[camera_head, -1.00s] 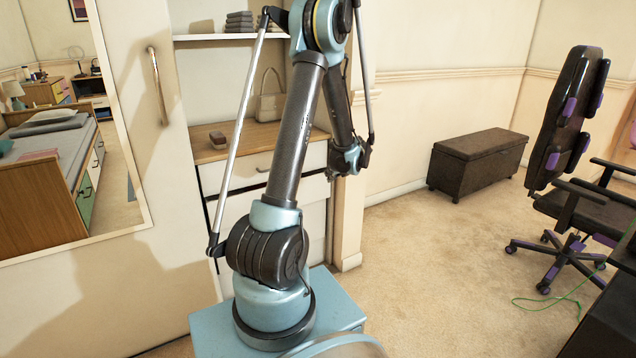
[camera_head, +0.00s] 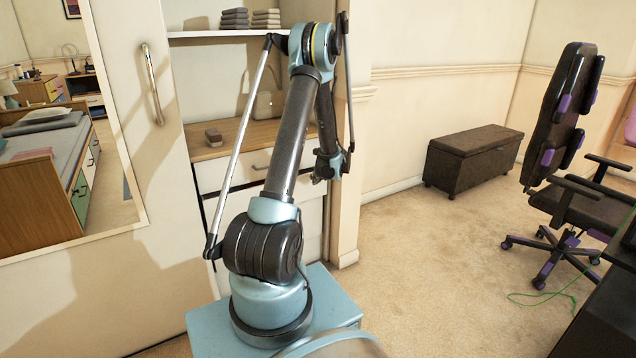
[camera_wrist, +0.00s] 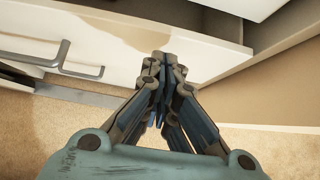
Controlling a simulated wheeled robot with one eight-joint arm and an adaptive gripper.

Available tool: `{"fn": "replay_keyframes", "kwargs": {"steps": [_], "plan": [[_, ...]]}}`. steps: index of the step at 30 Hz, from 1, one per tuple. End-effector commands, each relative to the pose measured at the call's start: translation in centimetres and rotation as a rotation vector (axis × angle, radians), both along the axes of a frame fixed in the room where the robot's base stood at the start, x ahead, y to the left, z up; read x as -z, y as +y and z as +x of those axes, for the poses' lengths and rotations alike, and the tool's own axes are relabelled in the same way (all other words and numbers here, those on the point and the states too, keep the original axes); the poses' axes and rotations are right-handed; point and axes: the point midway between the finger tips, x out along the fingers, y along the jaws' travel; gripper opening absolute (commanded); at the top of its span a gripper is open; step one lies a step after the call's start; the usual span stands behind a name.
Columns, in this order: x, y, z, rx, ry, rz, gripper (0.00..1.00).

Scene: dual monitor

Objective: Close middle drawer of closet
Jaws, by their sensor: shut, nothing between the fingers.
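The closet's white drawers stand behind my arm in the head view, under a wooden counter (camera_head: 208,152). The top drawer (camera_head: 232,174) shows there with a metal handle; the lower ones are largely hidden by my arm. In the wrist view a white drawer front (camera_wrist: 110,48) with a grey bar handle (camera_wrist: 62,62) sticks out, and a strip of its brown inside shows, so it is partly open. My gripper (camera_wrist: 166,60) is shut and empty, its tips over the right part of that front. I cannot tell whether they touch it. My gripper (camera_head: 322,180) also shows in the head view.
A tall closet door with a mirror (camera_head: 60,150) and handle stands at left. A dark bench (camera_head: 472,160) and office chair (camera_head: 565,130) stand right.

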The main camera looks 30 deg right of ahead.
Motion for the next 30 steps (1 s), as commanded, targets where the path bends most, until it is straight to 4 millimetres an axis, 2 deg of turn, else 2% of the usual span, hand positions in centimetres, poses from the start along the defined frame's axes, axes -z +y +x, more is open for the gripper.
{"fn": "replay_keyframes", "kwargs": {"steps": [6,18,20,27,30], "plan": [[0.0,0.0,1.3,-0.001,0.001,0.001,0.00],[0.0,0.1,1.7,-0.001,0.000,0.001,0.00],[0.0,0.1,2.2,-0.001,0.001,0.000,0.00],[0.0,0.3,5.9,-0.003,0.000,0.000,0.00],[0.0,0.3,6.3,-0.001,-0.001,0.000,0.00]]}}
